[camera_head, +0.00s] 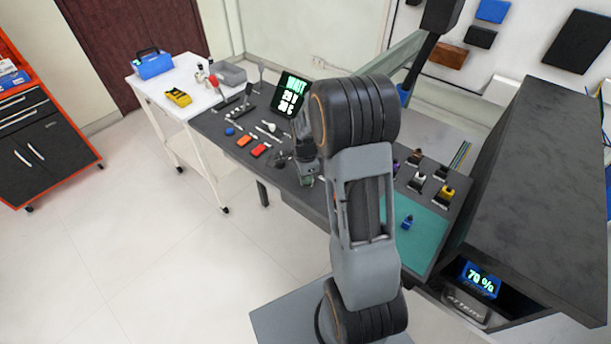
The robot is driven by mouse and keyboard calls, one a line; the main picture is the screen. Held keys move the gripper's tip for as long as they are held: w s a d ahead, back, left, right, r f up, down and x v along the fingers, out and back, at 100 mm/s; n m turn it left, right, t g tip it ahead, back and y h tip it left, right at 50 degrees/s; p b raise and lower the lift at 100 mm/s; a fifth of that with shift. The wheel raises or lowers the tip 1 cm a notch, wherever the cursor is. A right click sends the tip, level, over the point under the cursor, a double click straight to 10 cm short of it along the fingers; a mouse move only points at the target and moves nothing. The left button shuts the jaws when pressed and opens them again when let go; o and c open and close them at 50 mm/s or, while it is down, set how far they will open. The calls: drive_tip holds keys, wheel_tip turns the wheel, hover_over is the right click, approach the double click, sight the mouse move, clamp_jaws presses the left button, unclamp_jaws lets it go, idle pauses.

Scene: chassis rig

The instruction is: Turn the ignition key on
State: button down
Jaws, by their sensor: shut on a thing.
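My gripper (306,178) is low over the dark bench panel (276,178), just left of my upright arm. It is small and partly dark against the panel. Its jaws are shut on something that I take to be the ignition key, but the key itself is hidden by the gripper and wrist. I cannot tell which way the key is turned. A tilted black display (290,95) with green and white text stands behind the gripper on the panel.
On the panel left of my gripper are a red block (261,150), an orange block (244,140) and a blue round piece (230,131). A white cart (150,92) stands at the left. A teal mat (425,235) lies right of my arm, beside a large dark block (540,190).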

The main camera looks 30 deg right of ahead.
idle(0.3)
drive_tip(key=c, duration=1.1)
unclamp_jaws()
drive_tip(key=shift+c, duration=0.2)
drive_tip(key=shift+r, duration=0.1)
wheel_tip(320, 180, up, 14)
